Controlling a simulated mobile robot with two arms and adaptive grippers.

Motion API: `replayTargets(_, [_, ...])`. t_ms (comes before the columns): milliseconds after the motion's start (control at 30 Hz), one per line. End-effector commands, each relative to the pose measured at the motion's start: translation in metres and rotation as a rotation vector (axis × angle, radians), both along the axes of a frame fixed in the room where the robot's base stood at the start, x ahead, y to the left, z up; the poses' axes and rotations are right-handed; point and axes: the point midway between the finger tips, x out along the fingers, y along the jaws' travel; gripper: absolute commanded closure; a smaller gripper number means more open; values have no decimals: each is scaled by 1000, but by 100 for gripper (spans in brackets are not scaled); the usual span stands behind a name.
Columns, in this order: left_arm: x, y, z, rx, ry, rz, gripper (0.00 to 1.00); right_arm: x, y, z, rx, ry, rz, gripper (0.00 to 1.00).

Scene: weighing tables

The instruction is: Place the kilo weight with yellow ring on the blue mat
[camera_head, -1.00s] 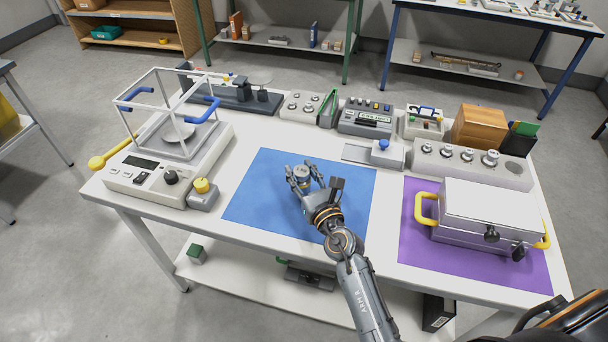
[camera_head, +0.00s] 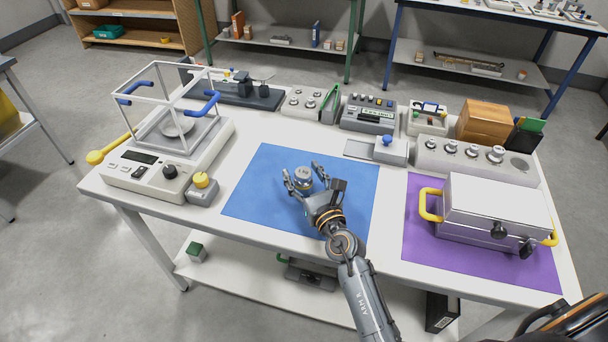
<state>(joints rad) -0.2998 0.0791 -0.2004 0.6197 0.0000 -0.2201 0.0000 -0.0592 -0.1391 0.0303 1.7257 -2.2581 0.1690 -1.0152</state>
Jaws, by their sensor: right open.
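A kilo weight (camera_head: 303,174), a small metal cylinder with a knob on top, stands upright on the blue mat (camera_head: 256,205). A yellow ring on it cannot be made out at this size. My right gripper (camera_head: 302,178) is open, with its fingers apart on either side of the weight, low over the mat. Whether a finger touches the weight cannot be told. My left gripper is not in view.
A balance with a glass-framed shield (camera_head: 130,172) stands at the left. A lidded metal case (camera_head: 490,212) with yellow handles sits on a purple mat (camera_head: 420,250) at the right. A weight block (camera_head: 470,160) and instruments line the back. The blue mat's left part is clear.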

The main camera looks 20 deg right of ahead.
Motion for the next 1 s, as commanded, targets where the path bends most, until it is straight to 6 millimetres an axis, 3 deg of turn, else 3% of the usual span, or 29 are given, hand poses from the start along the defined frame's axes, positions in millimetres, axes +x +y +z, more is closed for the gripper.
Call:
replayTargets(167, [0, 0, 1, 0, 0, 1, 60, -10, -1, 1, 0, 2, -1, 40])
replayTargets(500, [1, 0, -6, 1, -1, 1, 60, -80, -7, -1, -2, 3, 1, 40])
replayTargets(700, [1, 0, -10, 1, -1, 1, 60, -110, -10, 0, -1, 2, 0, 40])
replayTargets(1000, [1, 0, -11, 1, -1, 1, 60, -120, -11, 2, 0, 0, 0, 40])
